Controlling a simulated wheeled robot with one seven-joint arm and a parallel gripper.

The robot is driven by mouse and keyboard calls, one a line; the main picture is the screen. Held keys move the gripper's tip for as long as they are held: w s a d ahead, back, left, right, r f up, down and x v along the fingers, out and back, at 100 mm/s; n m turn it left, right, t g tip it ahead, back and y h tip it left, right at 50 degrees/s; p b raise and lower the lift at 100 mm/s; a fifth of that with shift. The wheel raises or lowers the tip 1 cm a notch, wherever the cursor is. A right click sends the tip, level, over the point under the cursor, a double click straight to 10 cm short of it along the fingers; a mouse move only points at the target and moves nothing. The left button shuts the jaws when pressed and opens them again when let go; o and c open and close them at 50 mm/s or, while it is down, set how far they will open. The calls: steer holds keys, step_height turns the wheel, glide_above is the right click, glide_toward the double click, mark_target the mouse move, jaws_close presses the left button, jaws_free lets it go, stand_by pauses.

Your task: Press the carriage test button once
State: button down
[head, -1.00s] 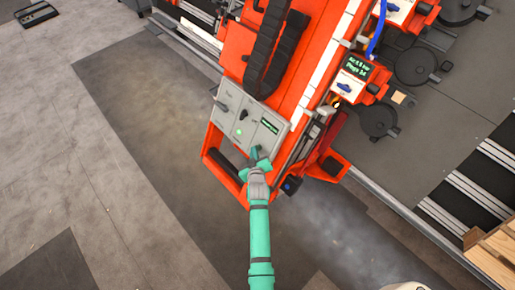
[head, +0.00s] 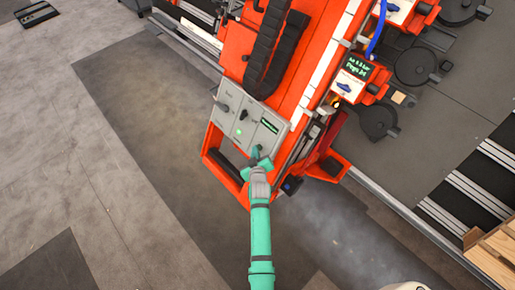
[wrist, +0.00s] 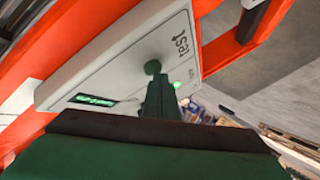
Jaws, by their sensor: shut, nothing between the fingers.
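The grey control panel (head: 232,112) sits on the orange carriage (head: 228,68). In the wrist view the panel (wrist: 120,72) carries the word "test", with a round dark green button (wrist: 152,67) beside it. My gripper (head: 257,157) is at the panel's lower right corner. In the wrist view my shut gripper (wrist: 158,84) points at the button, its tips right by it. I cannot tell whether they touch it. In the head view my gripper largely hides the button. A small green light (wrist: 176,84) shows just right of the tips.
A lit green display (wrist: 92,100) and a small lever (head: 222,106) are on the panel. An orange handle frame (head: 213,158) juts out below it. A black cable chain (head: 270,50) runs above. A small text screen (head: 357,65) stands to the right.

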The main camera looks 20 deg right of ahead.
steer(key=shift+a, duration=0.1)
steer(key=shift+s+a+r, duration=0.3)
steer(key=shift+a+r, duration=0.1)
steer(key=shift+a, duration=0.2)
steer(key=shift+a, duration=0.1)
steer(key=a, duration=0.1)
steer(key=s+a+r, duration=0.1)
steer(key=a+r, duration=0.1)
steer(key=a, duration=0.1)
steer(key=shift+s+r, duration=0.2)
steer(key=shift+s, duration=0.05)
stand_by(0.9)
